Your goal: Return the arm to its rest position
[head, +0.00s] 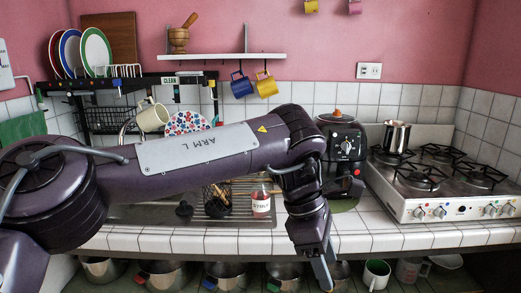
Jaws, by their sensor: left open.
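My left arm (200,150) comes in from the left and stretches across the view, with its wrist bent down. My left gripper (324,272) points down in front of the counter's front edge. It is open, and I see nothing held in it. My right gripper is not in view.
A tiled counter (370,238) crosses the view, with several pots (163,275) on the open shelf below. A black appliance (345,145) stands behind my wrist. A gas stove (450,180) with a metal pot (396,137) is at the right. A dish rack (105,118) is behind my arm.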

